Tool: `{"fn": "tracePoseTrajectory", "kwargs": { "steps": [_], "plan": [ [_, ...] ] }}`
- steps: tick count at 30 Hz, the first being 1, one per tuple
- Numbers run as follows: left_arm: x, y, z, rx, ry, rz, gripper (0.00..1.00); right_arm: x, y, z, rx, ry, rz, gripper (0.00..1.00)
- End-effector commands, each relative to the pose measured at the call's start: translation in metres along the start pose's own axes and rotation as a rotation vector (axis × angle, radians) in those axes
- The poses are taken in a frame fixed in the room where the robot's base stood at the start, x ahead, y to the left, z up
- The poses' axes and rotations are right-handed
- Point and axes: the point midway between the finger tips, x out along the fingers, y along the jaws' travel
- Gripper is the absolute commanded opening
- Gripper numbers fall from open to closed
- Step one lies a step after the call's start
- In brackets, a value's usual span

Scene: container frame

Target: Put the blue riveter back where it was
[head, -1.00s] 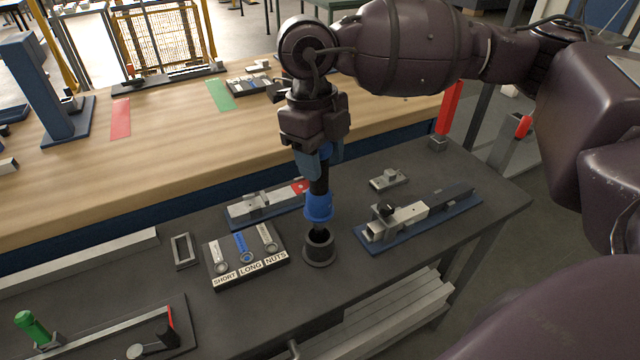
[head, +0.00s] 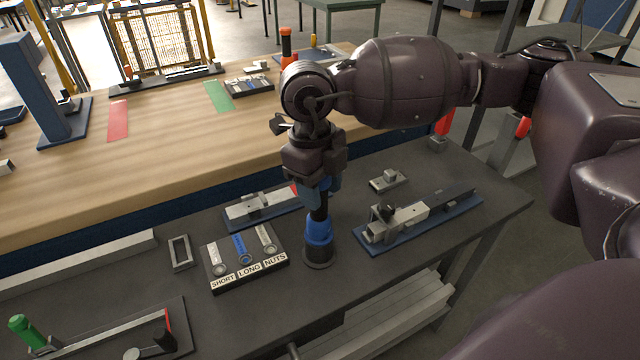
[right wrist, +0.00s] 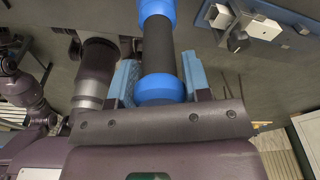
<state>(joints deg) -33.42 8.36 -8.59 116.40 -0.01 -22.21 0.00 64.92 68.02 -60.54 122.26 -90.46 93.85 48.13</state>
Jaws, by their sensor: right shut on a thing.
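The blue riveter (head: 319,230) stands about upright, with a blue body and a black neck. Its lower end is in the round dark holder (head: 318,262) on the dark bench. My right gripper (head: 318,187) is shut on the riveter's upper part from above. In the right wrist view the riveter (right wrist: 158,48) runs between the blue fingers of my right gripper (right wrist: 158,85). I cannot tell whether the riveter rests on the holder's bottom. My left gripper is not in view.
The tray (head: 246,278) labelled SHORT, LONG and NUTS lies left of the holder. A blue-based fixture (head: 420,218) lies to the right, and another fixture (head: 262,206) lies behind. A small metal block (head: 389,180) sits behind right. A green-handled tool (head: 30,332) is at front left.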

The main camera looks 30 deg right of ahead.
Motion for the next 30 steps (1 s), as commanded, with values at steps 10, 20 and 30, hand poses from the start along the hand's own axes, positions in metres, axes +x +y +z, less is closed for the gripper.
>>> {"fn": "tracePoseTrajectory", "kwargs": {
  "steps": [10, 20, 30],
  "plan": [
    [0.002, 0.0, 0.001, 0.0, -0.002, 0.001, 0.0, 0.004, 0.0, 0.001, 0.0, 0.0, 0.0, 0.69],
    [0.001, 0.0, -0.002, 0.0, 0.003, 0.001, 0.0, 0.001, 0.0, 0.0, 0.0, -0.002, -0.001, 0.69],
    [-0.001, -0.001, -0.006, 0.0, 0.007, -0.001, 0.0, -0.049, 0.0, 0.0, 0.001, -0.007, -0.001, 0.69]
  ]
}}
